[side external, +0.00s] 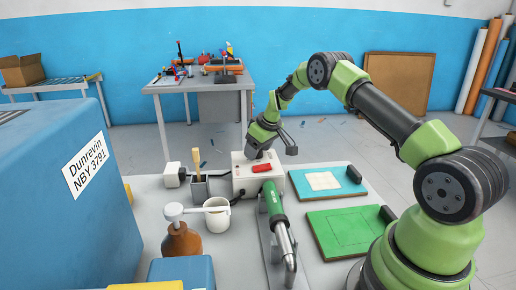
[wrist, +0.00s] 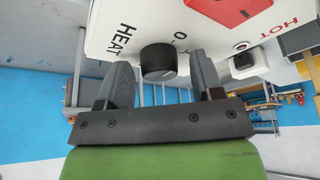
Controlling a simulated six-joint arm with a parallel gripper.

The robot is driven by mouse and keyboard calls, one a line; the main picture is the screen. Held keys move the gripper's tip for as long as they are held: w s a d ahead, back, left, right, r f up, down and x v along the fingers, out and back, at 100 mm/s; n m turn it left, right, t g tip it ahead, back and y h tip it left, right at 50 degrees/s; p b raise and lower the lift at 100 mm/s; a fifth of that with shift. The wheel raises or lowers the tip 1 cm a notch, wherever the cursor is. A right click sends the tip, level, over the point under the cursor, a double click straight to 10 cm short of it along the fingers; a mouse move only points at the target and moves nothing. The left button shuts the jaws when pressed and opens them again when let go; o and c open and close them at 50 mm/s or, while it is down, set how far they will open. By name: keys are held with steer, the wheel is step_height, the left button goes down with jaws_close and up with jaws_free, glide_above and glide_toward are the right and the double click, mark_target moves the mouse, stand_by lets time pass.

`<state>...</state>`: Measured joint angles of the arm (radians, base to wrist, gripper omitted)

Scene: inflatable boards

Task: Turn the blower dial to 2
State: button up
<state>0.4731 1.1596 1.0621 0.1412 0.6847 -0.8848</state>
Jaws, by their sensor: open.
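The blower box (side external: 241,184) is white with a red switch (side external: 262,168) and stands at the back of the bench, behind the green hot-air tool (side external: 272,200). In the wrist view its black dial (wrist: 158,62) shows beside the letters HEAT and a 0 mark. The dial's pointer and the 2 mark cannot be made out. My gripper (wrist: 163,76) is open, with one finger on each side of the dial in this view and gaps visible on both sides. In the side view my gripper (side external: 254,154) is at the box's top left, its fingertips partly hidden.
A blue board (side external: 347,181) with a pale patch and a green board (side external: 345,230) lie at the right. A white mug (side external: 217,218), a brush pot (side external: 198,190) and a brown pump bottle (side external: 181,243) stand at the left. A large blue case (side external: 60,215) fills the left edge.

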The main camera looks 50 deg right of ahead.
steer(key=shift+c, duration=0.4)
steer(key=c, duration=0.8)
steer(key=shift+m, duration=0.3)
steer(key=m+h, duration=0.1)
steer(key=m, duration=0.2)
steer(key=shift+a+m+h, duration=0.1)
steer(key=shift+m+h, duration=0.3)
steer(key=m+g+h, duration=0.1)
steer(key=m, duration=0.3)
steer(key=shift+w, duration=0.1)
steer(key=m, duration=0.2)
steer(key=m+g+h, duration=0.1)
steer(key=m, duration=0.2)
steer(key=shift+g, duration=0.3)
steer(key=shift+w+m+g+h, duration=0.1)
steer(key=shift+m+g+h, duration=0.4)
steer(key=shift+m, duration=1.4)
steer(key=shift+a+g, duration=0.1)
steer(key=shift+g, duration=0.2)
